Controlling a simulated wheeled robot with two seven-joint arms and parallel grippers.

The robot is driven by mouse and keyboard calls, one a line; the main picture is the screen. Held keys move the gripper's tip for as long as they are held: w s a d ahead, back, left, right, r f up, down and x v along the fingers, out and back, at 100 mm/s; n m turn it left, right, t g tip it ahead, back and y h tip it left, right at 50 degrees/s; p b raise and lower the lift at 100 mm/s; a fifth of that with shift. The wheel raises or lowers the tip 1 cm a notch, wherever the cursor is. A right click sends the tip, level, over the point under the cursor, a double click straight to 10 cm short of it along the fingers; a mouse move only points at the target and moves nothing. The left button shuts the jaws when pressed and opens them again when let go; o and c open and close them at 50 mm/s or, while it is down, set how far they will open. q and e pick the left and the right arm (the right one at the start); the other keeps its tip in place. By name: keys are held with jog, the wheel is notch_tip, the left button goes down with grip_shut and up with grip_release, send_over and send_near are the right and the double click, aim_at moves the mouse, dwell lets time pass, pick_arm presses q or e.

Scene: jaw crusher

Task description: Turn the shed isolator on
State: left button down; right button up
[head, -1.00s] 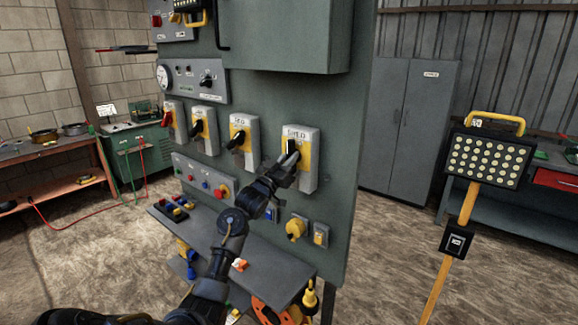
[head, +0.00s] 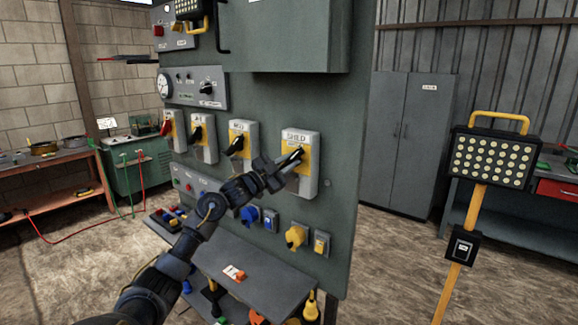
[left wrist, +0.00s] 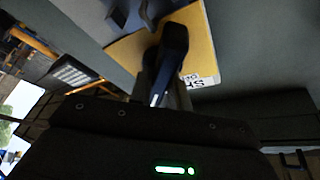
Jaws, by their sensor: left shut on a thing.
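The shed isolator (head: 309,176) is a grey box with a yellow plate and a SHED label, the rightmost of the row on the green panel. Its black handle (head: 294,156) slants up to the right. My left gripper (head: 284,165) reaches up from the lower left and is shut on the handle, partly covering it. In the left wrist view the black handle (left wrist: 174,42) stands over the yellow plate (left wrist: 203,45), with the label upside down. The finger contact is dark there. My right gripper is not in view.
Other isolators (head: 240,140) stand in a row to the left. Below are a yellow socket (head: 295,236) and a grey shelf (head: 262,271). A green cabinet (head: 300,45) juts out above. A work light (head: 490,158) stands on a yellow post at the right.

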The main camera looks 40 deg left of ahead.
pick_arm(q)
jog(key=shift+m+g, duration=0.3)
jog(key=shift+m, duration=0.3)
jog(key=c, duration=1.3)
grip_release()
jog(key=shift+s+a+f, duration=0.1)
jog(key=shift+s+f, duration=0.1)
jog(key=b+v, duration=0.4)
jog(key=v, duration=0.6)
jog(key=shift+s+b, duration=0.1)
jog(key=shift+b, duration=0.2)
